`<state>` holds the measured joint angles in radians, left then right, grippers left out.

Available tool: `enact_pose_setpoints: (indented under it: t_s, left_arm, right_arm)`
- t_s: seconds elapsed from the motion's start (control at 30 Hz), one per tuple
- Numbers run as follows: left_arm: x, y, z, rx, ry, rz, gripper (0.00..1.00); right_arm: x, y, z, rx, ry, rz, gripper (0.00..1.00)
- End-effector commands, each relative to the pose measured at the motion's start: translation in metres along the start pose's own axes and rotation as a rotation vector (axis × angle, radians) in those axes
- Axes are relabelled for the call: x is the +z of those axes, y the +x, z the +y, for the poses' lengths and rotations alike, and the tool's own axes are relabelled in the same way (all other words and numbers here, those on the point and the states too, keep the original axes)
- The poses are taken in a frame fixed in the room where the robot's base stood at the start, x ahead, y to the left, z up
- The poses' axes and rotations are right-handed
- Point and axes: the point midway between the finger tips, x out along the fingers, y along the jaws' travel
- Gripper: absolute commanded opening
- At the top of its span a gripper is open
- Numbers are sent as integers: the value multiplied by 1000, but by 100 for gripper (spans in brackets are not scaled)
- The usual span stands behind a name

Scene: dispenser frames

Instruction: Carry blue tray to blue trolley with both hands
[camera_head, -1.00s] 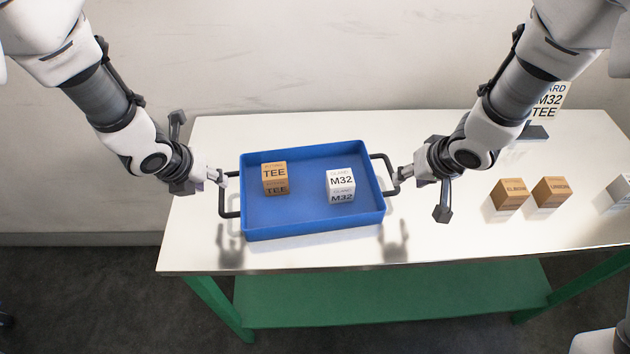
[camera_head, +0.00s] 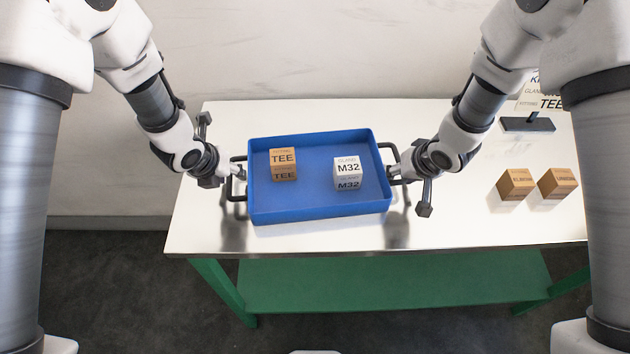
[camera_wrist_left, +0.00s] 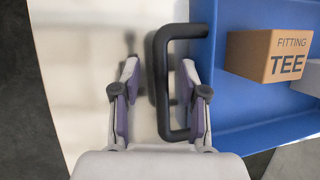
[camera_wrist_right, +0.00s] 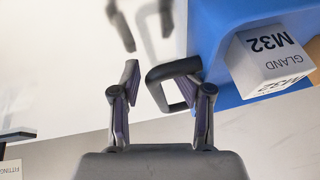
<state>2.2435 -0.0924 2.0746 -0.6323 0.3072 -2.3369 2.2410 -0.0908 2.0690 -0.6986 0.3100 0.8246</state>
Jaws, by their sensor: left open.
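The blue tray (camera_head: 320,215) is on the white-topped table and has a dark handle at each end. A tan TEE block (camera_head: 283,164) and a white M32 block (camera_head: 348,172) lie inside it. My left gripper (camera_head: 238,174) is open, with its fingers on either side of the bar of the left handle (camera_wrist_left: 160,85). My right gripper (camera_head: 396,173) has its fingers apart around the right handle (camera_wrist_right: 158,90), with visible gaps beside the bar. No blue trolley is in view.
Two tan blocks, one (camera_head: 515,184) beside another (camera_head: 558,183), stand on the table (camera_head: 450,225) to the right. A sign on a dark base (camera_head: 527,124) stands behind them. A wall is close behind the table. A green lower shelf (camera_head: 390,280) is below.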

Motion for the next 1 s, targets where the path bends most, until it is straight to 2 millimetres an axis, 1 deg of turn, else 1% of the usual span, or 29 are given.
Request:
enact_pose_setpoints:
  t_s: [0.17, 0.2, 0.27, 0.3, 0.33, 0.77, 0.87, 1.0]
  left_arm:
    - [0, 0, 0, 0, 0, 0, 43]
    - [0, 0, 0, 0, 0, 0, 36]
    - [0, 0, 0, 0, 0, 0, 15]
    - [0, 0, 0, 0, 0, 0, 1]
    - [0, 0, 0, 0, 0, 0, 0]
    - [0, -1, -1, -2, 5, -2, 0]
    - [2, -5, -2, -3, 6, -2, 0]
    - [8, -19, -5, -3, 7, -2, 0]
  right_arm:
    - [1, 1, 0, 1, 0, -3, 43]
    - [1, 0, 0, 1, 0, -3, 37]
    - [1, 0, 0, 1, 0, -2, 16]
    - [1, 0, 0, 1, 0, -2, 2]
    - [1, 0, 0, 1, 0, -2, 0]
    - [-1, -1, -1, -3, -1, 4, 0]
    - [-3, -5, -2, -3, -2, 5, 0]
    - [-10, -19, -5, -4, -2, 7, 0]
